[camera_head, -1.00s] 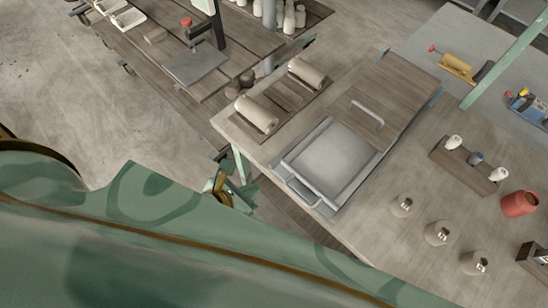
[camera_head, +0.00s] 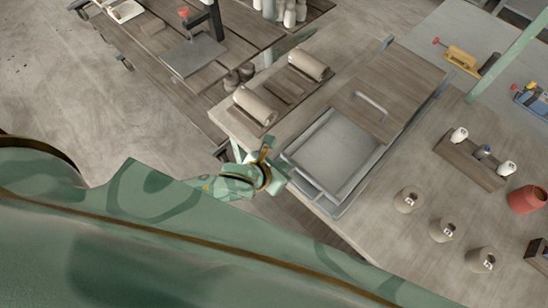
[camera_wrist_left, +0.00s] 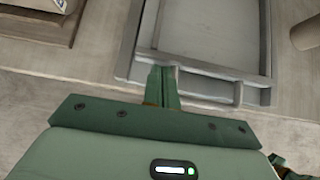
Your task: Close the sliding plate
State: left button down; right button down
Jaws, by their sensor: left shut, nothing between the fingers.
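A grey metal tray-like plate (camera_head: 337,148) with a raised rim lies in a metal frame at the table's near-left edge. A wooden board (camera_head: 412,78) with a pale bar handle (camera_head: 371,103) adjoins its far side. I cannot tell which part slides. My left gripper (camera_head: 279,172) is at the plate's near-left corner, its fingers shut and empty. In the left wrist view, the closed fingertips (camera_wrist_left: 163,74) are beside the left end of a front bar handle (camera_wrist_left: 210,72) on the metal tray (camera_wrist_left: 200,25); contact is unclear. My right gripper is out of view.
Clay rolls (camera_head: 254,106) lie on the table left of the tray. A rack of small bottles (camera_head: 468,162), a red pot (camera_head: 527,199) and several small jars stand to the right. A cart (camera_head: 150,40) stands at the upper left, with open floor below it.

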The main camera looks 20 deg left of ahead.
aim_at(331, 122)
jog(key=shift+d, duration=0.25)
pick_arm(q)
jog(key=shift+w, duration=0.15)
